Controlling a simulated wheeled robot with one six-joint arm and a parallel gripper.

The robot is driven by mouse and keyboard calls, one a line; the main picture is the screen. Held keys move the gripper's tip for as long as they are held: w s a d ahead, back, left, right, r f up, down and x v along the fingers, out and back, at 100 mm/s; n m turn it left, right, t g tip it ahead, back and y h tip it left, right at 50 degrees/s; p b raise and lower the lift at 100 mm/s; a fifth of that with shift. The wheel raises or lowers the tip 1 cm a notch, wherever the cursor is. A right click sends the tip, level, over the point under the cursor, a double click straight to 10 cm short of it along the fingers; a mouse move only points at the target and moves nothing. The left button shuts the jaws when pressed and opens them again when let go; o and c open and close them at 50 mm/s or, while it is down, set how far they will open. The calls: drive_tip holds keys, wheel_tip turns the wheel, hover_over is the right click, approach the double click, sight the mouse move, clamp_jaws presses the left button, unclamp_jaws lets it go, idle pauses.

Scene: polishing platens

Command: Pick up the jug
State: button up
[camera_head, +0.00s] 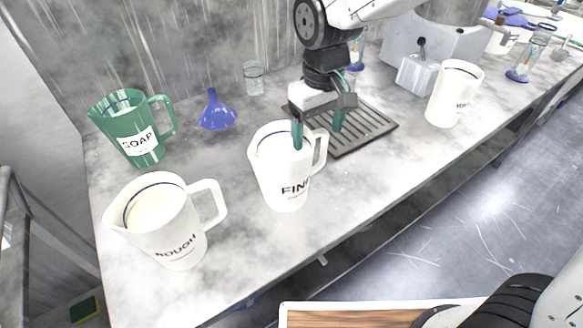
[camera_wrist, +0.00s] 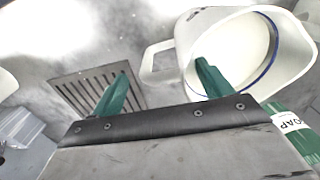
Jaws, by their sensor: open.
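A white jug marked FINE (camera_head: 272,181) stands upright on the bench; its handle (camera_head: 321,150) points right. In the wrist view the same jug (camera_wrist: 297,72) shows from above, with pale contents and a blue line inside. My gripper (camera_head: 318,127) is open and empty at the jug's handle side. In the wrist view, the handle (camera_wrist: 149,64) lies between the two green fingers (camera_wrist: 163,68). One finger overlaps the jug's mouth, the other the drain grate. I cannot tell whether either touches the jug.
A white jug marked ROUGH (camera_head: 165,229) and a green SOAP jug (camera_head: 137,132) stand left. A blue funnel (camera_head: 216,113) and clear beaker (camera_head: 253,79) stand behind. A drain grate (camera_head: 366,140) lies right, before another white jug (camera_head: 454,94). The front edge has free room.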

drive_tip(key=shift+f, duration=0.45)
drive_tip(key=shift+c, duration=0.4)
clamp_jaws()
drive_tip(key=shift+w+r, duration=0.1)
